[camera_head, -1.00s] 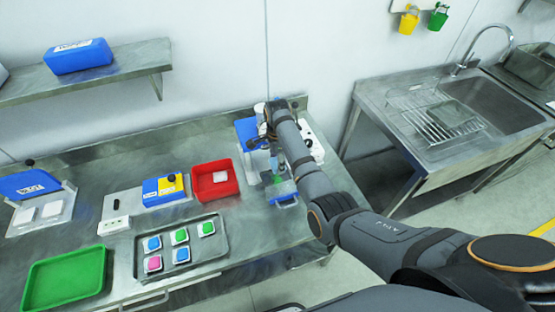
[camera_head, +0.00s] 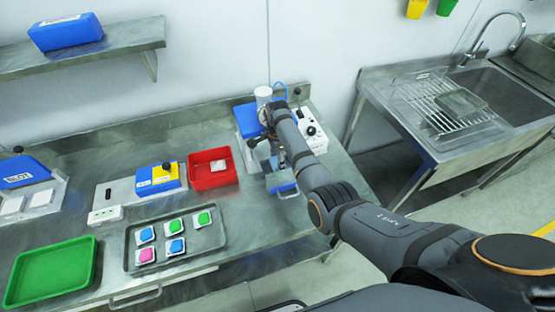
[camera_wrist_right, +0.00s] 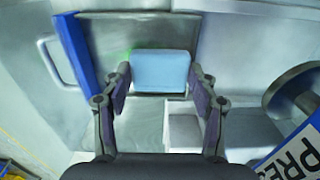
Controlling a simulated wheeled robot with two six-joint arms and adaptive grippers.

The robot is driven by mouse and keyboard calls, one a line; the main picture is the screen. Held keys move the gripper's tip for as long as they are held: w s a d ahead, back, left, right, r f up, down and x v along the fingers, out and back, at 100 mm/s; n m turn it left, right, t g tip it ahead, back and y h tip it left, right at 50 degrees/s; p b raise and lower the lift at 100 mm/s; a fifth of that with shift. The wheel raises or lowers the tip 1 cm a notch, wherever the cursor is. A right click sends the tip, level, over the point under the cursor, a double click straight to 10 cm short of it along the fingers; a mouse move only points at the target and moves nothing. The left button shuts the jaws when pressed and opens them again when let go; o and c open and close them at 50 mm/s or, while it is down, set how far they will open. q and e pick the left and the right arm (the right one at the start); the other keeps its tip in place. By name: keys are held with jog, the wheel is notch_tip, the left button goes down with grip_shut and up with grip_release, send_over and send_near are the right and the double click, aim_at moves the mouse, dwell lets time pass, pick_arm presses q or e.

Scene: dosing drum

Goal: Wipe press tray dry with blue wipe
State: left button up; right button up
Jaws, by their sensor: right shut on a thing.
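My right gripper (camera_head: 277,163) is over the press tray at the front of the press. In the right wrist view the gripper (camera_wrist_right: 160,97) is shut on the light blue wipe (camera_wrist_right: 161,72), a block-like pad between its fingers. The wipe is over the metal press tray (camera_wrist_right: 140,125) and seems to touch it. The tray has a blue front edge (camera_wrist_right: 82,62) and a grey handle. A faint green tint shows on the tray left of the wipe. In the head view the arm hides part of the press (camera_head: 248,118). My left gripper is not in view.
Left of the press stand a red bin (camera_head: 212,181) and a blue and yellow device (camera_head: 158,186). A metal tray (camera_head: 132,262) holds several coloured pads. A green tray (camera_head: 90,272) lies at front left. A sink (camera_head: 510,95) is at the right.

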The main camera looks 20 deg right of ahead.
jog(key=shift+f+b, duration=0.35)
jog(key=shift+f, duration=0.2)
dwell(0.7)
jog(key=shift+s+f, duration=0.1)
dwell(0.9)
jog(key=shift+d+p, duration=0.1)
jog(key=shift+p, duration=0.2)
jog(key=shift+d, duration=0.45)
jog(key=shift+d+p, duration=0.35)
jog(key=shift+d, duration=0.15)
jog(key=shift+a+r+p, duration=0.15)
jog(key=shift+a+p, duration=0.05)
jog(key=shift+a, duration=0.9)
jog(key=shift+a+r+p, duration=0.15)
jog(key=shift+a+p, duration=0.05)
jog(key=shift+a, duration=0.85)
jog(key=shift+d+f+p, duration=0.1)
jog(key=shift+d+p, duration=0.35)
jog(key=shift+d, duration=1.7)
jog(key=shift+a, duration=0.1)
